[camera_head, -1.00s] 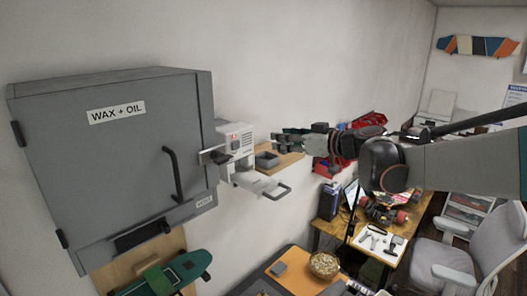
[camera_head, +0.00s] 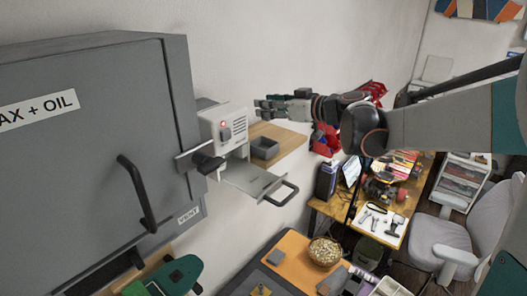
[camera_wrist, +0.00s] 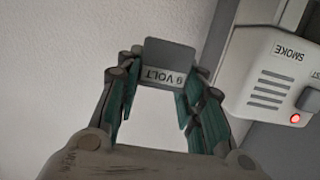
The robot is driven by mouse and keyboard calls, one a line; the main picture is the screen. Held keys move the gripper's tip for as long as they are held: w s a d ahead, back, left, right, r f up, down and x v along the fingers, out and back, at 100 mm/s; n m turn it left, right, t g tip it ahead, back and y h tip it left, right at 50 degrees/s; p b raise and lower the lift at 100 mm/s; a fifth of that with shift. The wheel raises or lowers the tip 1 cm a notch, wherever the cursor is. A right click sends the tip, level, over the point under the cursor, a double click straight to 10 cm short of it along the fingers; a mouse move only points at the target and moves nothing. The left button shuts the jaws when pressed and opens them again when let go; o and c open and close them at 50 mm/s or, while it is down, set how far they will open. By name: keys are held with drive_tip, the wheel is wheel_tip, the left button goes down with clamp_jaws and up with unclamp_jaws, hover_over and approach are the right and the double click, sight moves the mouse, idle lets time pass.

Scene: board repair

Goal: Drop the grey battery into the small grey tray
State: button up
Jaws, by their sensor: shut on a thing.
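The grey battery (camera_wrist: 170,62), marked "9 VOLT", is between the fingertips of my gripper (camera_wrist: 163,82) in the wrist view. The gripper is shut on it. In the head view my gripper (camera_head: 262,108) reaches in from the right, above the small grey tray (camera_head: 265,150) in the picture. The battery is too small to make out clearly there. The tray stands on a wooden wall shelf (camera_head: 284,136) and looks empty, though its floor is hard to see. The tray is not in the wrist view.
A white smoke unit (camera_head: 222,127) with a red light stands left of the tray; it also shows in the wrist view (camera_wrist: 277,75). A large grey cabinet (camera_head: 90,140) fills the left. Red bins (camera_head: 325,140) hang behind the arm.

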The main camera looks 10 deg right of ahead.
sight(273, 119)
drive_tip(key=shift+f+b, duration=0.9)
drive_tip(key=shift+f, duration=1.05)
drive_tip(key=shift+w, duration=0.1)
drive_tip(key=o, duration=1.1)
